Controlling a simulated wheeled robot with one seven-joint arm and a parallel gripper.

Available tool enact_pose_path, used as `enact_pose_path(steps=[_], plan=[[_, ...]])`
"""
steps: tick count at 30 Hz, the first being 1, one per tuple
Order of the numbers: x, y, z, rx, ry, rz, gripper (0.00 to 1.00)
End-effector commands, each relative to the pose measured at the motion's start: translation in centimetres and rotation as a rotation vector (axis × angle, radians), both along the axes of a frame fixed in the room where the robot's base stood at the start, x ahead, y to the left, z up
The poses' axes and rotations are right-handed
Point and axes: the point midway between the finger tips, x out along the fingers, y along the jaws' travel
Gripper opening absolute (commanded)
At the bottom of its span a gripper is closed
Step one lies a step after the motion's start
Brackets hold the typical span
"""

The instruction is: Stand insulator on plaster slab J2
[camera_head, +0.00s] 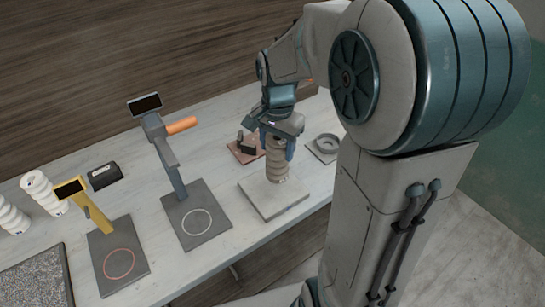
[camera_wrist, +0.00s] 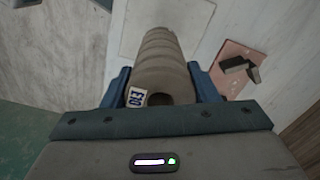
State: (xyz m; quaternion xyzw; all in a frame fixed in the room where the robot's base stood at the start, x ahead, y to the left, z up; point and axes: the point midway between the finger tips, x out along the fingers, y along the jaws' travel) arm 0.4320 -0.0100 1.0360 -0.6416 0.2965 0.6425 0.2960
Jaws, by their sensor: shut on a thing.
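A grey-beige ribbed insulator (camera_head: 277,164) is held upright in my gripper (camera_head: 278,145). In the wrist view the insulator (camera_wrist: 163,60) lies between the two blue fingers of my gripper (camera_wrist: 162,84), with a small printed tag near its close end. Its lower end is over the back part of a pale square slab (camera_head: 270,207); I cannot tell whether it touches or hovers just above. The slab (camera_wrist: 201,20) also shows beyond the insulator in the wrist view. No J2 marking is readable on it.
Left of the slab are a grey stand (camera_head: 183,222) with an orange handle and a yellow stand (camera_head: 102,225). White ribbed insulators (camera_head: 40,190) stand at far left.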

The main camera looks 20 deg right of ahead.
Motion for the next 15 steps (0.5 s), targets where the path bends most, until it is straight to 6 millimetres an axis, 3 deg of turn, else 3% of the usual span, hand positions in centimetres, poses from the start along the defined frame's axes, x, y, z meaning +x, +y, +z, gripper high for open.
enact_pose_path(steps=[5,15], plan=[[0.1,1.1,-0.7,0.000,-0.001,0.001,0.12],[0.1,1.0,-4.5,-0.001,-0.001,0.001,0.12]])
